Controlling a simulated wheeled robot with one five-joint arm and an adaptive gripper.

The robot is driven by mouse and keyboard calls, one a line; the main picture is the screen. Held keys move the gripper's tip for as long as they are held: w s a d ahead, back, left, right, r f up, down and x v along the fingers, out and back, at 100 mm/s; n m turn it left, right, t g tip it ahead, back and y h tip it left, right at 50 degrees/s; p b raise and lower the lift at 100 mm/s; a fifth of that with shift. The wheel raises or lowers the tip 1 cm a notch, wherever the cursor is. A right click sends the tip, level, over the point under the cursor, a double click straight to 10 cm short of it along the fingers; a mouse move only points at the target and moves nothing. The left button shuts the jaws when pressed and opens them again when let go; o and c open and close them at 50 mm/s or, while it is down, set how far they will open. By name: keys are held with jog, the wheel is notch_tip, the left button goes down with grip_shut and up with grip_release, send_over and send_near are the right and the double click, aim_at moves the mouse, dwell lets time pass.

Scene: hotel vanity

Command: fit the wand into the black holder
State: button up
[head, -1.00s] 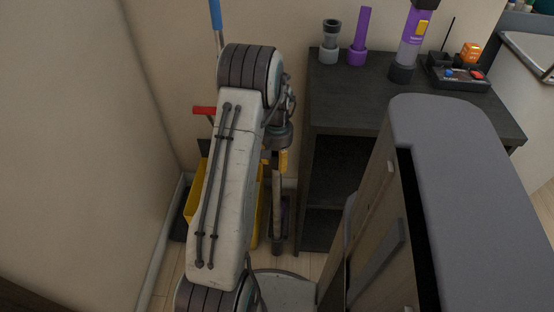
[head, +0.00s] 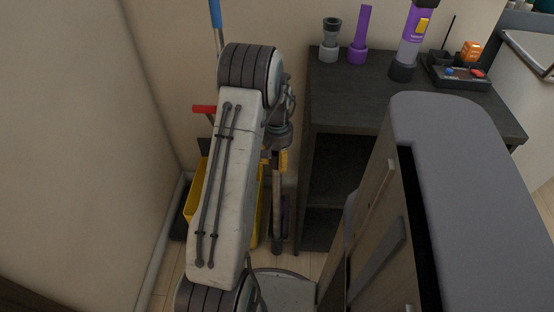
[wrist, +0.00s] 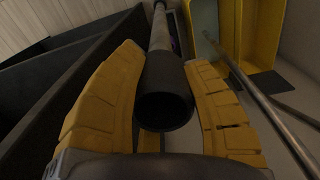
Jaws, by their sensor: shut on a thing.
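My gripper (wrist: 167,108) has yellow fingers closed around the wand, near its dark open end. The wand (wrist: 159,38) is a long grey tube with a dark, hollow near end (wrist: 165,100), running away from the wrist camera. In the head view the wand (head: 277,210) hangs nearly upright beside the left side of the dark cabinet, below its top. My gripper (head: 279,161) is partly hidden behind my arm there. A black cup-like holder (head: 402,71) stands on the cabinet top, under a purple and grey handheld vacuum (head: 412,38). I cannot tell whether the vacuum sits inside it.
The dark cabinet (head: 345,95) also bears a grey holder (head: 328,55) with a dark nozzle, a purple holder (head: 357,56) with a purple tube, and a black tray (head: 462,80) of small things. A yellow bucket (wrist: 262,35) and poles stand close to the wand.

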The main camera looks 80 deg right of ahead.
aim_at(277, 173)
jog(key=shift+f+b, duration=2.55)
jog(key=shift+f, duration=0.95)
dwell(0.4)
jog(key=o, duration=1.3)
jog(key=shift+c, duration=0.2)
jog(key=shift+r, duration=0.1)
notch_tip(277, 173, up, 12)
jog(key=shift+f, duration=0.1)
